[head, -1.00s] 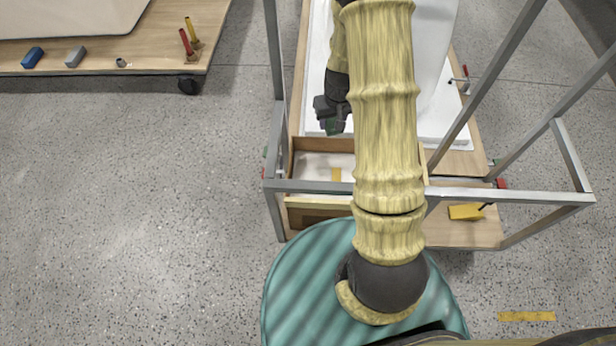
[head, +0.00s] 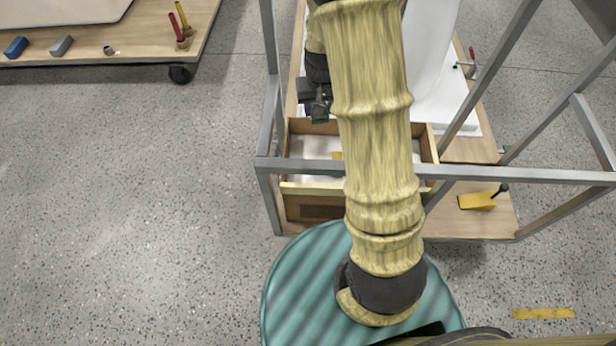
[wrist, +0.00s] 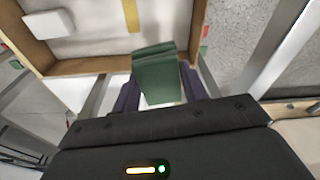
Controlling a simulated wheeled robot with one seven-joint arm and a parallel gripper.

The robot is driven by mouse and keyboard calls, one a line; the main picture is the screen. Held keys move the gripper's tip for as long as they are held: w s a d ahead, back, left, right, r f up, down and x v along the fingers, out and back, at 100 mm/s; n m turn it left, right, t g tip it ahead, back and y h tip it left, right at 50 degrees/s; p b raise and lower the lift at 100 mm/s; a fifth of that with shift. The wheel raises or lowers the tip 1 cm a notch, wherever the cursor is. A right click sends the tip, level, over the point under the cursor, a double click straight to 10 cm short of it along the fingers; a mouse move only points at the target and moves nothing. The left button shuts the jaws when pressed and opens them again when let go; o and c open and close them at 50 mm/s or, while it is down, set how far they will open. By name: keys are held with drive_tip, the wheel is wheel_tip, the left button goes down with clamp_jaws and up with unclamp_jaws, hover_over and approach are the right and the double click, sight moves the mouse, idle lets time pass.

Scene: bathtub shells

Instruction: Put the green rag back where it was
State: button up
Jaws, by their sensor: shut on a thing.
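The green rag (wrist: 157,75) is held between the dark purple fingers of my gripper (wrist: 158,92) in the wrist view. It looks like a folded green piece sticking out past the fingertips. In the head view my gripper (head: 319,106) hangs by the back edge of an open wooden box (head: 302,126), with a small bit of green rag (head: 320,117) showing. The rag is above the box rim (wrist: 100,66), apart from the box floor. My arm hides part of the box in the head view.
Grey metal frame bars (head: 480,172) cross in front of the box and rise on both sides. A yellow wedge-like block (head: 477,201) lies on the board at right. A white block (wrist: 50,23) and yellow strip (wrist: 132,14) show in the box. A wheeled wooden table (head: 140,38) stands at upper left.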

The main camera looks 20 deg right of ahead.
drive_tip(key=s+a+f+m+b, duration=0.2)
drive_tip(key=f+b, duration=0.3)
drive_tip(key=b, duration=0.6)
drive_tip(key=shift+a, duration=0.75)
drive_tip(key=shift+s+r, duration=0.1)
drive_tip(key=shift+r, duration=0.05)
wheel_tip(320, 180, down, 14)
drive_tip(key=b, duration=0.7)
drive_tip(key=shift+r, duration=0.1)
drive_tip(key=shift+d+r, duration=0.1)
